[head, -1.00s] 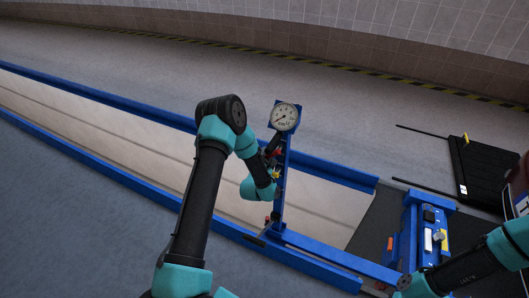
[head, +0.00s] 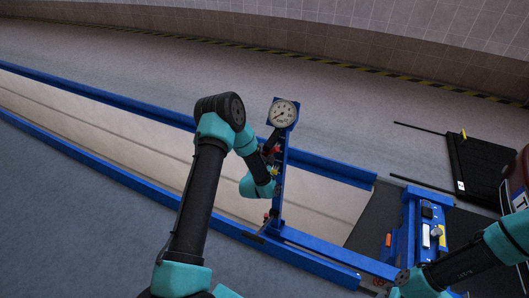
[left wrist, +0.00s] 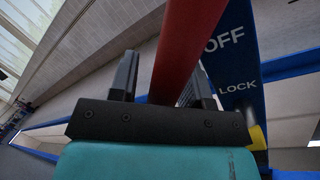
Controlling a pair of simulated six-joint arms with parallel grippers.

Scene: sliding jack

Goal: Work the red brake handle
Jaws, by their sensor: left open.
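The red brake handle (left wrist: 190,40) is a long bar in the left wrist view. It runs from the top down between the two black fingers of my left gripper (left wrist: 164,68). The fingers are open, one on each side of the handle, with a visible gap on the left side. A blue plate (left wrist: 238,65) marked OFF and LOCK stands behind and right of the handle. In the head view the blue post (head: 281,180) carries a round gauge (head: 283,113) at its top. My left gripper is beside the post, mostly hidden there. My right gripper is not visible.
Blue rails (head: 110,88) border a pale trench that runs to the left. A blue control box (head: 430,235) with coloured parts stands at the lower right, near my right arm. A black ramp (head: 485,170) lies at the right. The grey floor behind is clear.

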